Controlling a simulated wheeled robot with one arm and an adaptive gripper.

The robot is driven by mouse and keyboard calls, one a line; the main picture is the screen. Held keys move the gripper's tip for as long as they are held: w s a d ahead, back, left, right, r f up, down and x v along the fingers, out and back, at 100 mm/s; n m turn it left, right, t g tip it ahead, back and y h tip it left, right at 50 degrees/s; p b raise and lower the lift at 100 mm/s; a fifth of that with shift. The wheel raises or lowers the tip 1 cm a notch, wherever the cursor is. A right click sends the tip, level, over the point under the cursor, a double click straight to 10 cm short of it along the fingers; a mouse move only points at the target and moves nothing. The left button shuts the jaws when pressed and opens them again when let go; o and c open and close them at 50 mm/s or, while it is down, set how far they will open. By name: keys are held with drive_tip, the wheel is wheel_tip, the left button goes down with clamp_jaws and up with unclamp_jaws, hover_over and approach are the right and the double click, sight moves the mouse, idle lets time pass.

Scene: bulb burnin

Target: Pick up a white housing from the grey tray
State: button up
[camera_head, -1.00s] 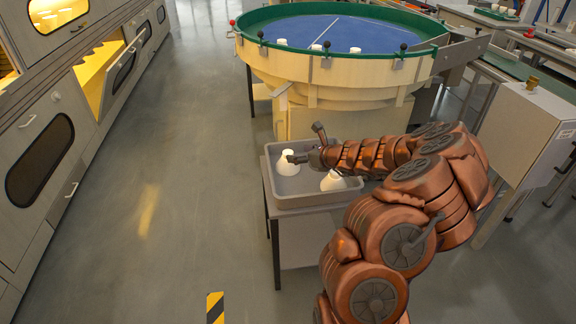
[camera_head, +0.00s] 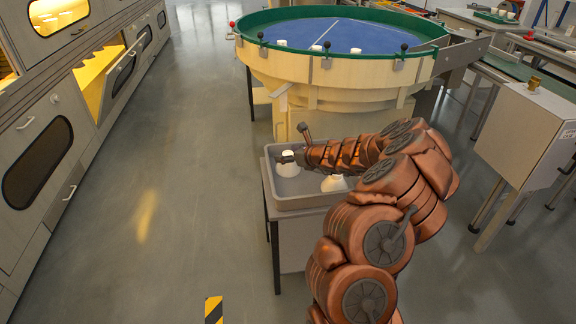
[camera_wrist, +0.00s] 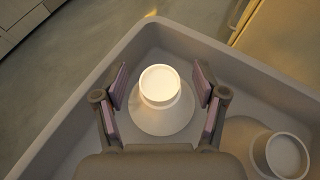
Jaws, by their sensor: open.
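The grey tray (camera_head: 300,200) stands on a small table in front of the round table. It holds white housings with flared bases and narrower round tops. One housing (camera_wrist: 161,112) stands upright in the tray corner, and it also shows in the head view (camera_head: 288,168). My gripper (camera_wrist: 161,88) is open, with one finger on each side of the first housing. A gap shows between each finger and the housing's top.
The tray's raised walls (camera_wrist: 225,58) are close around my gripper. A round blue-topped table (camera_head: 345,33) with a green rim stands behind the tray. Cabinets with lit openings (camera_head: 100,85) line the left. The floor between them is clear.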

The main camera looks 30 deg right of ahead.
drive_tip(key=c, duration=1.3)
drive_tip(key=shift+f, duration=0.1)
